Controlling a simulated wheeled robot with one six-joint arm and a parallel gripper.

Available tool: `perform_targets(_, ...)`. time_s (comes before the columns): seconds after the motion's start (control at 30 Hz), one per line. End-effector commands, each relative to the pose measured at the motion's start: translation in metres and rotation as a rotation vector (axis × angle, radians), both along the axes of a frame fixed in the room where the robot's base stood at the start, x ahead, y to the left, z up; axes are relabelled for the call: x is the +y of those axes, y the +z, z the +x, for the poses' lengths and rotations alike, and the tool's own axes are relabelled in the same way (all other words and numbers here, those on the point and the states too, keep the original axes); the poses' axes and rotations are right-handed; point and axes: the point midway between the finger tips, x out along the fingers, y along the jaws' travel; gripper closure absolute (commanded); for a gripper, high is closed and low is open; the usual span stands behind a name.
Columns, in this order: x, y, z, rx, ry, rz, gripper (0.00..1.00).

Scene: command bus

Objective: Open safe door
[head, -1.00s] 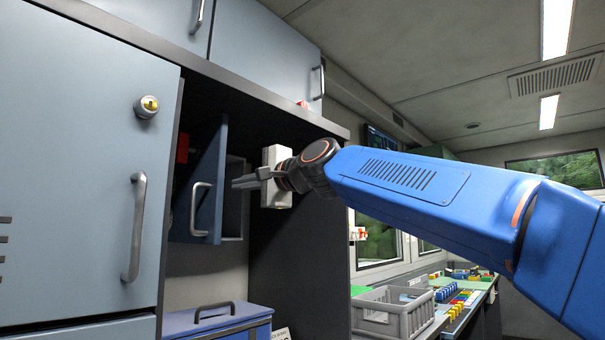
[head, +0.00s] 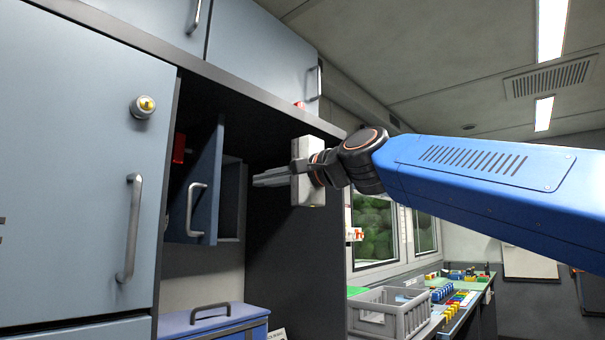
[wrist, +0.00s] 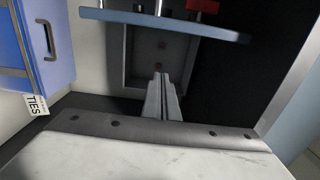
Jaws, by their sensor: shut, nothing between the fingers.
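The safe door (head: 206,190) is a dark blue panel with a grey bar handle (head: 196,209). It stands swung out from the safe's grey box (head: 232,197) inside the dark niche, so the safe is open. In the wrist view the door (wrist: 165,25) crosses the top edge-on, and the safe's inside (wrist: 155,65) shows below it. My gripper (head: 256,180) is shut and empty, to the right of the door and apart from it in the head view. Its fingers (wrist: 162,95) point towards the open safe in the wrist view.
A red part (head: 179,148) sits behind the door. A blue case (head: 212,322) stands below; it also shows in the wrist view (wrist: 40,45). A large cabinet door (head: 75,190) is at left. A grey crate (head: 390,311) stands right. The niche side wall is close to my gripper.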

Motion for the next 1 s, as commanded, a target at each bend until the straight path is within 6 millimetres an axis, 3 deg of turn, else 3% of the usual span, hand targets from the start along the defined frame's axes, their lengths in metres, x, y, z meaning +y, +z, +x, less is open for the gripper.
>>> perform_targets(1.0,-0.078,0.001,-0.060,-0.001,-0.002,0.001,1.00)
